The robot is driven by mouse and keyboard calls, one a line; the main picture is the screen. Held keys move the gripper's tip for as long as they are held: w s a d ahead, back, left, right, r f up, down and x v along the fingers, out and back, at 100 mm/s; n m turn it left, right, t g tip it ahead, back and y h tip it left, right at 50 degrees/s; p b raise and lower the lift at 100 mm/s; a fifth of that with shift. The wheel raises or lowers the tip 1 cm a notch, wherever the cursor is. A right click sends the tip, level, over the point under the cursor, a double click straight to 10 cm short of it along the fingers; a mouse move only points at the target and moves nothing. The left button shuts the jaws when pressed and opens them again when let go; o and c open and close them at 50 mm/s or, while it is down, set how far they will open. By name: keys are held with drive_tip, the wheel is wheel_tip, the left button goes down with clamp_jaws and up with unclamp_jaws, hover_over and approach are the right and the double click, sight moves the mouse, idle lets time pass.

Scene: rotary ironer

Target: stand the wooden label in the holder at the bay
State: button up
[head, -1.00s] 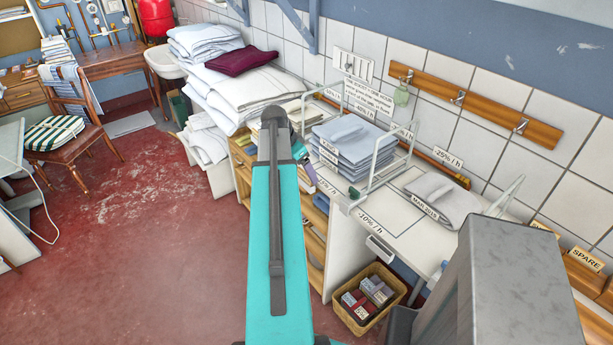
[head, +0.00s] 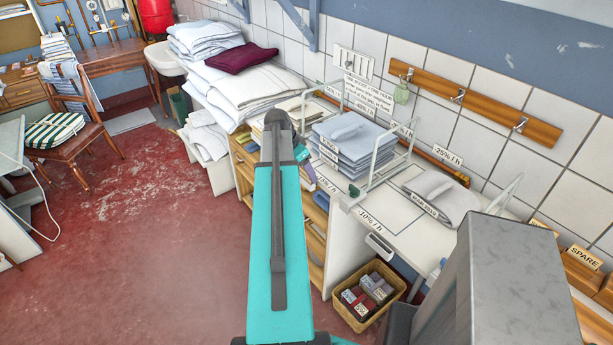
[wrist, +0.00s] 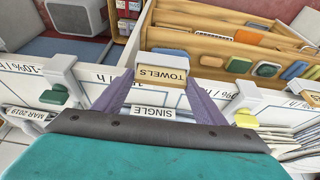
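In the head view, a purple finger of my gripper (head: 309,176) shows beside the counter front; the arm hides the rest, and I cannot see the label there.
Wooden shelves (wrist: 215,42) with several coloured items lie under the edge. White rack posts with a green knob (wrist: 54,97) and a yellow knob (wrist: 245,118) flank my gripper. A folded linen stack (head: 350,140) stands in a white rack. A basket (head: 345,312) is on the floor.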

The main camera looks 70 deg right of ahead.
drive_tip(key=c, duration=0.5)
drive_tip(key=shift+r, duration=0.15)
drive_tip(key=shift+w+a+r+b, duration=0.55)
drive_tip(key=shift+a+r+b, duration=0.35)
drive_tip(key=shift+a, duration=1.75)
drive_tip(key=shift+w+a+r+b, duration=0.6)
drive_tip(key=shift+a+b, duration=0.5)
drive_tip(key=shift+a, duration=1.5)
drive_tip(key=shift+w+a+r+b, duration=0.45)
drive_tip(key=shift+a+r+b, duration=0.5)
drive_tip(key=shift+a, duration=1.7)
drive_tip(key=shift+f, duration=0.1)
